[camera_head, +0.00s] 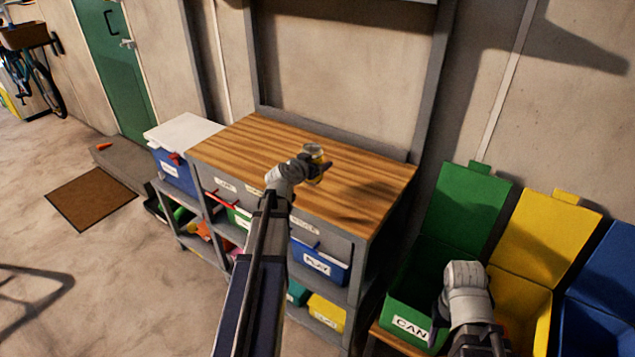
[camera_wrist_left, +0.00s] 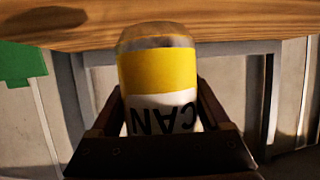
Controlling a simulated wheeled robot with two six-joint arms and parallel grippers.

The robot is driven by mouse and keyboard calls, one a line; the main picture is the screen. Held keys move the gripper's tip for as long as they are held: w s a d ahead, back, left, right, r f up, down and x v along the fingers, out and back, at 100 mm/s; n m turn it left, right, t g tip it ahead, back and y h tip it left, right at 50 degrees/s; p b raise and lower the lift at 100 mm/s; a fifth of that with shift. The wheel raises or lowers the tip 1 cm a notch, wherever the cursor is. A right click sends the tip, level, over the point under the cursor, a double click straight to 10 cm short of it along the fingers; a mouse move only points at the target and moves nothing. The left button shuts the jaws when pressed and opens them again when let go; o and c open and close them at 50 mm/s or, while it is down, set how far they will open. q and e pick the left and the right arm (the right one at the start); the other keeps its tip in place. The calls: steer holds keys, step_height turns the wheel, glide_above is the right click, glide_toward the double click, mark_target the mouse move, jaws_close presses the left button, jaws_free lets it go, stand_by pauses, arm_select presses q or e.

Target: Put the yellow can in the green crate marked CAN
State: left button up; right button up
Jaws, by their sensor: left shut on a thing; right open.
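The yellow can (camera_head: 312,152) is in my left gripper (camera_head: 312,168), over the wooden top of the workbench. In the left wrist view the can (camera_wrist_left: 158,75) shows a yellow band and a white label with upside-down CAN lettering, between the two fingers (camera_wrist_left: 160,125). The green crate marked CAN (camera_head: 408,322) stands at the lower right with its lid up. My right gripper (camera_head: 465,275) is in front of this crate and hides part of it. Its fingertips are hard to make out.
The workbench (camera_head: 240,150) has a bare wooden top and shelves with bins below. A yellow crate (camera_head: 525,300) and a blue crate (camera_head: 595,325) stand right of the green one. A blue bin (camera_head: 175,172) stands at the bench's left end. The floor at left is mostly clear.

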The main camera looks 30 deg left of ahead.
arm_select(q)
steer(key=shift+f, duration=0.1)
step_height(320, 180, down, 4)
steer(key=b, duration=0.3)
steer(key=shift+r, duration=0.25)
steer(key=shift+b, duration=0.3)
steer(key=shift+f, duration=0.15)
steer(key=o, duration=1.1)
steer(key=shift+o, duration=0.2)
steer(key=p+v, duration=0.4)
steer(key=v, duration=0.8)
steer(key=shift+p, duration=0.35)
